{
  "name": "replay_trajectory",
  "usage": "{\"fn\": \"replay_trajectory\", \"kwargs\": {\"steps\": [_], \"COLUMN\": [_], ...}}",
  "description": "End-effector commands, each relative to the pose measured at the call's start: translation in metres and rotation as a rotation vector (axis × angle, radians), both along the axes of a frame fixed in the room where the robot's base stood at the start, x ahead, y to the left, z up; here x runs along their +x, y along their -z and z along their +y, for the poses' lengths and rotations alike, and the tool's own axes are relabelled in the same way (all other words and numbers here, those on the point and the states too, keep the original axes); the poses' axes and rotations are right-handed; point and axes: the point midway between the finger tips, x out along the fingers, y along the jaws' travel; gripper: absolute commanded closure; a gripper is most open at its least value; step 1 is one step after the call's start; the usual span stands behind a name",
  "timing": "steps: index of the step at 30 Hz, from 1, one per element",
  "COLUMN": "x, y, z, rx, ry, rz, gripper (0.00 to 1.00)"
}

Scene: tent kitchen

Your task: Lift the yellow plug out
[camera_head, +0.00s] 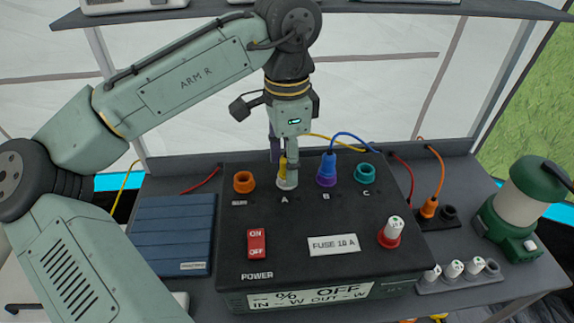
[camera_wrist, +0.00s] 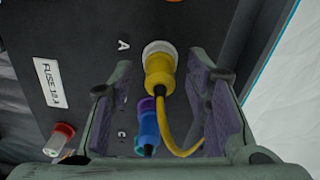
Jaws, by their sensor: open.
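The yellow plug (camera_wrist: 160,74) sits in the white socket ring marked A on the black power box (camera_head: 225,222). Its yellow cable (camera_wrist: 172,140) curves away below it in the wrist view. In the head view the plug (camera_head: 283,168) is partly hidden by my gripper. My gripper (camera_head: 288,165) points down at socket A. In the wrist view its purple-padded fingers (camera_wrist: 165,85) are open, one on each side of the plug, with gaps visible between plug and pads.
A blue plug (camera_head: 327,165) stands in socket B to the right, with a blue cable. Socket C (camera_head: 365,174) is teal, and an orange socket (camera_head: 244,182) is to the left. A red-based fuse (camera_head: 392,230) stands on the box. A lantern (camera_head: 520,205) is at right.

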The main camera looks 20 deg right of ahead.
Motion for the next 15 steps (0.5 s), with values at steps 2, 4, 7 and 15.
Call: {"fn": "replay_trajectory", "kwargs": {"steps": [2,4,7,15], "x": [0.0001,0.0001,0.0001,0.0001], "y": [-0.0002,-0.0003,-0.0004,-0.0005], "z": [0.0000,0.0000,0.0001,0.0001], "rx": [0.000,0.000,0.000,0.000], "ry": [0.000,0.000,0.000,0.000], "rz": [0.000,0.000,0.000,0.000], "gripper": [0.59,0.64,0.71,0.89]}}
